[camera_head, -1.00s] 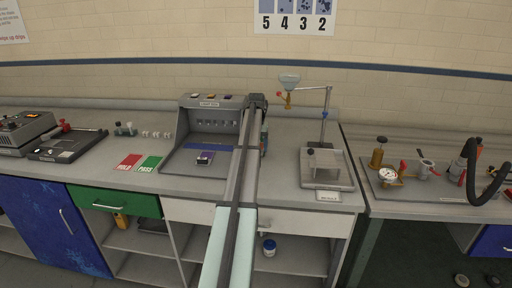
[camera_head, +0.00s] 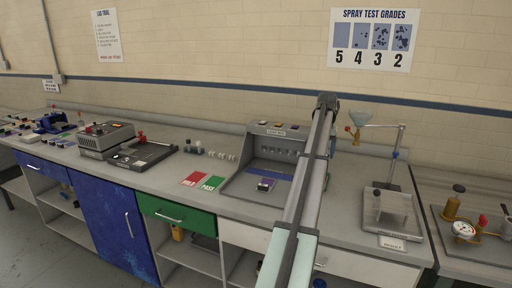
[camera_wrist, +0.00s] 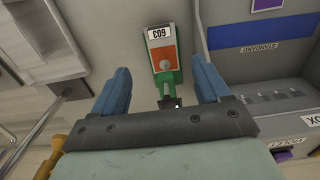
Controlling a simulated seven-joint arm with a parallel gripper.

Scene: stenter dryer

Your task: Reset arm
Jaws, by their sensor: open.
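My arm (camera_head: 306,185) reaches up from the bottom of the head view, past the right side of the grey light box (camera_head: 290,143). My gripper (camera_wrist: 162,78) shows in the wrist view with two blue fingers spread wide apart. Nothing is clamped between them. A green and orange device (camera_wrist: 164,57) with a "603" label lies beyond the fingers, in the gap between them as seen. Whether it touches anything of mine cannot be told. In the head view my fingers are mostly hidden behind the arm.
A funnel stand (camera_head: 392,205) stands right of my arm. Red and green cards (camera_head: 212,183) lie left of the light box. A grey machine (camera_head: 107,139) stands further left. The counter between the cards and that machine has small items. A wall poster (camera_head: 375,42) hangs behind.

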